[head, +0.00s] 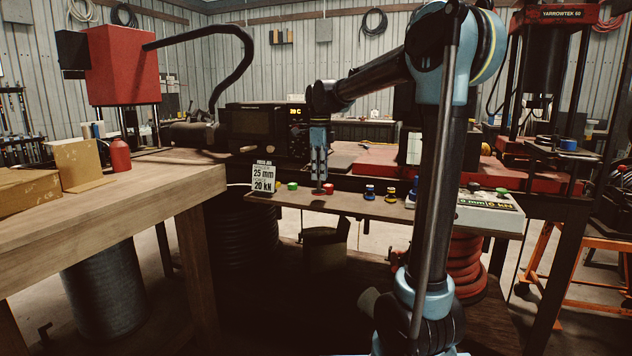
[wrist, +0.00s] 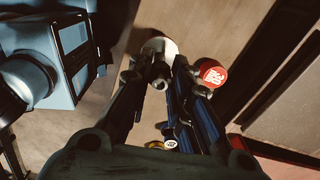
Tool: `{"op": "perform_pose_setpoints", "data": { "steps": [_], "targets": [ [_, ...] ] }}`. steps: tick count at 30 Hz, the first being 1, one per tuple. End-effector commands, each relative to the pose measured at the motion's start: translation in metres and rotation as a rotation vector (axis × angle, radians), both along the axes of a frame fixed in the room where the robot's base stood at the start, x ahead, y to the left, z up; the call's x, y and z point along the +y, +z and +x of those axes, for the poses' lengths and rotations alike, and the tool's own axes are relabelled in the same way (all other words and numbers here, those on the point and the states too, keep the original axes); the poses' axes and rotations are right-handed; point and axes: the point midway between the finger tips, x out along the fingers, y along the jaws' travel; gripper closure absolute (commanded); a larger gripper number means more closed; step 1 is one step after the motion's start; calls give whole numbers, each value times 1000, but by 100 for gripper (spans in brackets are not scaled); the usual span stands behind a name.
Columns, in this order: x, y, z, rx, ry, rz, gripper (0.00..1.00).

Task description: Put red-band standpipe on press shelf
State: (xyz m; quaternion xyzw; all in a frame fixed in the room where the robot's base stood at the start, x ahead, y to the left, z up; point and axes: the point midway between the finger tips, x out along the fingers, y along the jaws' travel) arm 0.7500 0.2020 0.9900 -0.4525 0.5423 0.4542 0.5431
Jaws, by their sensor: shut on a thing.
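My gripper (head: 319,178) points down over a narrow wooden shelf (head: 345,205) in front of the bench. In the wrist view its fingers (wrist: 160,80) are shut on a small grey metal pipe-like piece (wrist: 161,70) with a pale round disc (wrist: 155,46) at its far end. No red band shows on this piece, so I cannot tell whether it is the red-band standpipe. Whether it touches the shelf is unclear. A red-topped piece (wrist: 212,73) with white marking stands just right of the fingers; a red piece also shows on the shelf in the head view (head: 328,188).
A labelled grey box (head: 488,215) is at right. A tall press (head: 545,60) stands behind right.

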Motion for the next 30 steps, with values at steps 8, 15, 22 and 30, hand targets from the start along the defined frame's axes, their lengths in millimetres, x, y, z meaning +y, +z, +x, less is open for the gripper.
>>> {"op": "perform_pose_setpoints", "data": {
  "steps": [8,15,22,30],
  "targets": [
    [0,-26,0,0,0,0,100],
    [0,-27,0,0,0,0,100],
    [0,-28,0,0,0,0,61],
    [0,-26,0,0,0,0,61]
  ]
}}
